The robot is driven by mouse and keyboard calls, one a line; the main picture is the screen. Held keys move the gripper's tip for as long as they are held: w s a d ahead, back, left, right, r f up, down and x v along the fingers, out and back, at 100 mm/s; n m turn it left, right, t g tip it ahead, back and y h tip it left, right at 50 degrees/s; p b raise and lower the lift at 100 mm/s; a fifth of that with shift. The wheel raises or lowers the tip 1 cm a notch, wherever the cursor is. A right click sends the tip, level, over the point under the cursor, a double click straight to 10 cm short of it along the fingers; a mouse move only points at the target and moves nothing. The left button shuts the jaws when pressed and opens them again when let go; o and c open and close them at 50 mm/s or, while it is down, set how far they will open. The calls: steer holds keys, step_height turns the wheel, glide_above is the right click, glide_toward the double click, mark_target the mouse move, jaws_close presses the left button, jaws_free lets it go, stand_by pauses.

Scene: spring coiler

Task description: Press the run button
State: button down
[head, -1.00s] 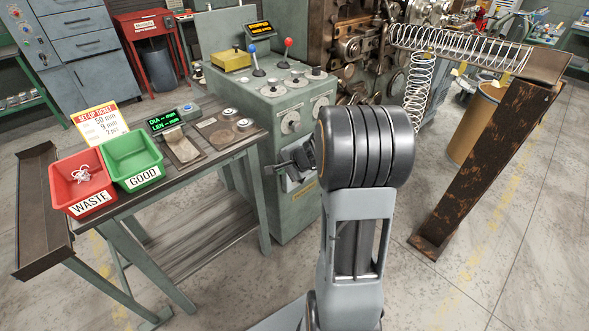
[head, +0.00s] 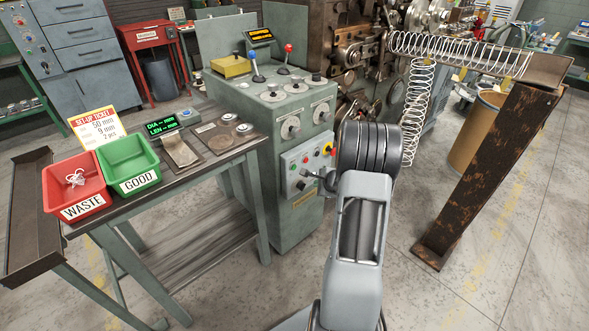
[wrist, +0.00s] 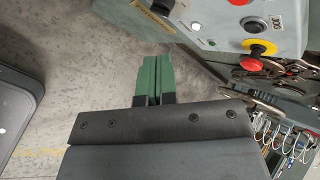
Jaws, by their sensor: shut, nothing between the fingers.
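The control panel (head: 300,165) is on the front of the green machine cabinet, with small buttons and a red knob on it. In the wrist view the panel (wrist: 222,22) is at the upper right. It shows a black button (wrist: 255,25) beside a small label and a red mushroom button on a yellow collar (wrist: 261,46). I cannot tell which is the run button; no run label is readable. My gripper (wrist: 154,62) is shut and empty, its green fingertips over the floor, left of the panel buttons in the wrist view. In the head view my wrist partly hides the panel.
Knobs and two levers, blue (head: 256,68) and red (head: 287,50), are on the cabinet top. A bench at left holds the waste bin (head: 62,207) and good bin (head: 141,182).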

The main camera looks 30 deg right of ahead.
mark_target(294, 168)
steer(key=w+a+p, duration=0.1)
steer(key=w+p, duration=0.2)
steer(key=w, duration=0.5)
steer(key=shift+w+a, duration=0.3)
steer(key=shift+w, duration=0.05)
stand_by(2.0)
steer(key=shift+w, duration=0.4)
steer(key=shift+w+a, duration=0.1)
steer(key=shift+w, duration=0.25)
stand_by(0.6)
stand_by(0.4)
steer(key=shift+s+b, duration=0.75)
